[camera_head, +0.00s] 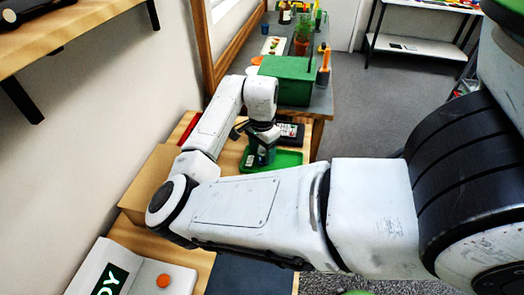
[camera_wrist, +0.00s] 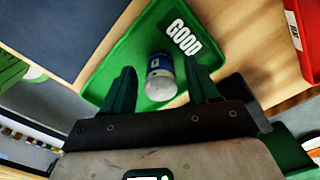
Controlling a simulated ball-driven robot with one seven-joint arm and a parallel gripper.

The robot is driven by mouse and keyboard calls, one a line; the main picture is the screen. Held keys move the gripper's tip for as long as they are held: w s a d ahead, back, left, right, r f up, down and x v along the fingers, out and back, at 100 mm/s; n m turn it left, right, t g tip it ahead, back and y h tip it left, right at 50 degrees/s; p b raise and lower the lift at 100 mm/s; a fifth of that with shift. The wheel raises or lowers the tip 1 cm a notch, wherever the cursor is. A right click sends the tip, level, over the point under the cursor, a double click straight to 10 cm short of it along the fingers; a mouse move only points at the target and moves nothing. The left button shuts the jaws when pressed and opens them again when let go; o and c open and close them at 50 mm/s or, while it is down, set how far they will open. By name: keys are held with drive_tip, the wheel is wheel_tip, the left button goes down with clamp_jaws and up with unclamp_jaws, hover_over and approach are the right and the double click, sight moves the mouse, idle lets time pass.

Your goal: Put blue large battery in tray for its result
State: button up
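The blue large battery (camera_wrist: 158,78) has a blue and white side and a pale round end facing the wrist camera. It appears between the fingers of my gripper (camera_wrist: 162,88), with a visible gap on each side, so the gripper is open around it. The battery overlaps the green tray (camera_wrist: 112,68) marked GOOD in the wrist view; I cannot tell whether it touches the tray floor. In the head view the green tray (camera_head: 288,160) lies on the wooden table, with my gripper (camera_head: 262,154) pointing down at its left part. The battery is mostly hidden there.
A red tray (camera_wrist: 306,36) lies beside the green one. A black device (camera_head: 291,130) sits behind the green tray, and a green box (camera_head: 288,68) stands farther back. A cardboard box (camera_head: 150,178) is at left. A dark blue mat (camera_head: 248,277) lies in front.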

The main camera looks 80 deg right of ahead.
sight(263, 150)
wheel_tip(263, 150, up, 12)
drive_tip(key=b, duration=0.1)
drive_tip(key=shift+r+b, duration=0.2)
drive_tip(key=shift+b, duration=0.15)
drive_tip(key=shift+s+f, duration=0.1)
idle(0.8)
